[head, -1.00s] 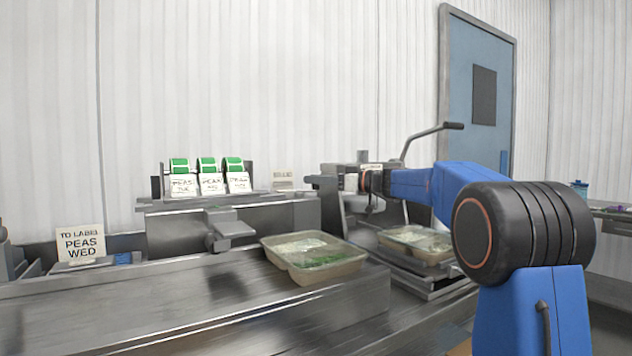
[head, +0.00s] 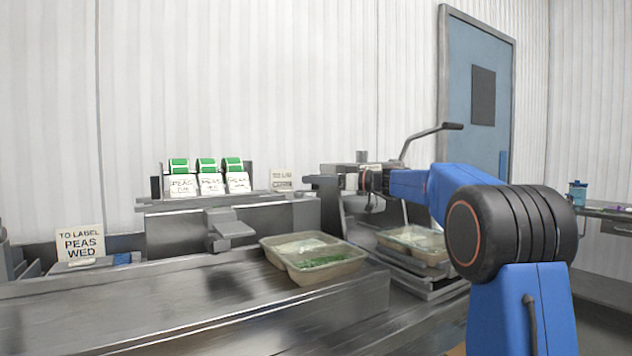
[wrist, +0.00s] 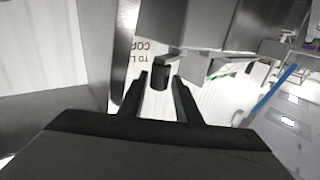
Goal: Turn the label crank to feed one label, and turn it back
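A dark upright knob (wrist: 159,76), which looks like the crank's grip, stands between my fingertips in the wrist view. A short grey arm (wrist: 168,62) joins it to a grey housing (wrist: 185,22). My gripper (wrist: 162,78) is open around the knob, with a gap visible on its right side; contact on the left is unclear. In the head view my gripper (head: 318,182) is at the right end of the label dispenser (head: 235,218), and the crank is too small to make out there. Three green label rolls (head: 206,165) sit on top with white PEAS labels (head: 211,184) hanging down.
A two-compartment tray (head: 318,268) of rice and peas sits on the steel counter (head: 160,310). Another tray (head: 425,258) is in the machine under my arm, with a lever (head: 425,133) above. A PEAS WED sign (head: 80,244) stands left; another sign (head: 282,180) stands behind the dispenser.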

